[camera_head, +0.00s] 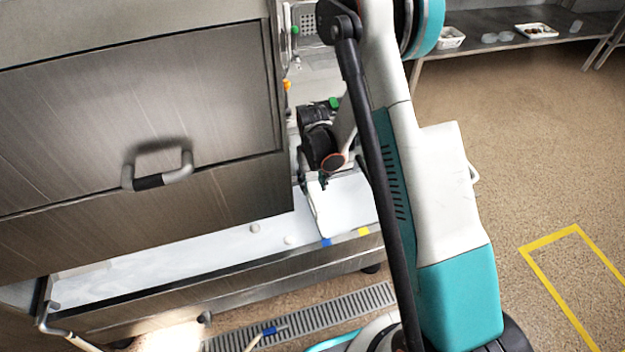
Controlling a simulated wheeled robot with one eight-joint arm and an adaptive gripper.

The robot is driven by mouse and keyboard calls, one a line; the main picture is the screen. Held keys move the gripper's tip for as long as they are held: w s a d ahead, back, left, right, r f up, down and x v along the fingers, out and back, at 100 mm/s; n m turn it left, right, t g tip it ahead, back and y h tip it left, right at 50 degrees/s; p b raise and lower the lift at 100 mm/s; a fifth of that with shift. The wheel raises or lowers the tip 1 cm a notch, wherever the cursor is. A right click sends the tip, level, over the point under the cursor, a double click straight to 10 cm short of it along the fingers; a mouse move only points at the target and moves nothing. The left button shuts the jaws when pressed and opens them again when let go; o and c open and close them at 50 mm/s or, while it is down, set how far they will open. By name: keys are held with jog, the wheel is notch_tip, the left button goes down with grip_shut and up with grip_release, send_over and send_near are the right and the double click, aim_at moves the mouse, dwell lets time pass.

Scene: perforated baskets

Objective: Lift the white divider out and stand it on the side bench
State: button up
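A white flat panel (346,206), which looks like the divider, stands tilted at the right end of a long steel trough, with its right part hidden behind my arm. My gripper (322,181) is at the panel's upper left edge, pointing down. Its fingers are small and dark here, and I cannot tell whether they grip the panel or only touch it. A low steel bench (470,22), possibly the side bench, stands at the top right, partly hidden by my arm.
A steel cabinet with a handle (160,178) fills the left, close beside my gripper. The trough's white surface (190,262) holds a few small pale lumps. The bench carries a white basket (451,38), a filled tray (536,31) and clear cups. Open floor lies right.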

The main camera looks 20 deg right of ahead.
aim_at(313, 195)
notch_tip(313, 195, down, 9)
jog(key=shift+r+b, duration=0.2)
jog(key=shift+b, duration=0.75)
grip_shut()
